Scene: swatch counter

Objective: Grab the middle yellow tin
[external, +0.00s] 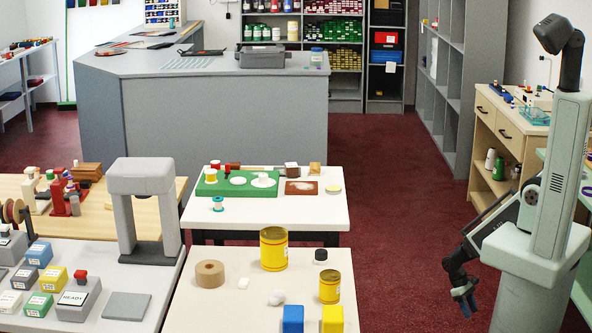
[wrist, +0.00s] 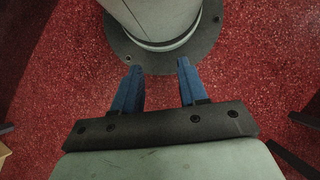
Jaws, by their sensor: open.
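A large yellow tin (external: 273,249) stands upright on the white front table. A smaller yellow tin (external: 330,287) stands to its right and nearer the camera on the same table. A small pale-yellow, tin-like piece (external: 211,175) sits on the green tray on the table behind; its details are too small to tell. My gripper (external: 464,300) hangs low over the red floor, right of the front table and apart from all the tins. In the wrist view its blue fingers (wrist: 158,64) are spread and empty, and no tin shows there.
On the front table (external: 218,317) are a tape roll (external: 209,274), a black-topped jar (external: 320,256), a white lump (external: 277,297), and blue (external: 292,319) and yellow (external: 332,319) blocks close to the smaller tin. A grey arch (external: 145,180) stands left. Open floor lies between the table and my gripper.

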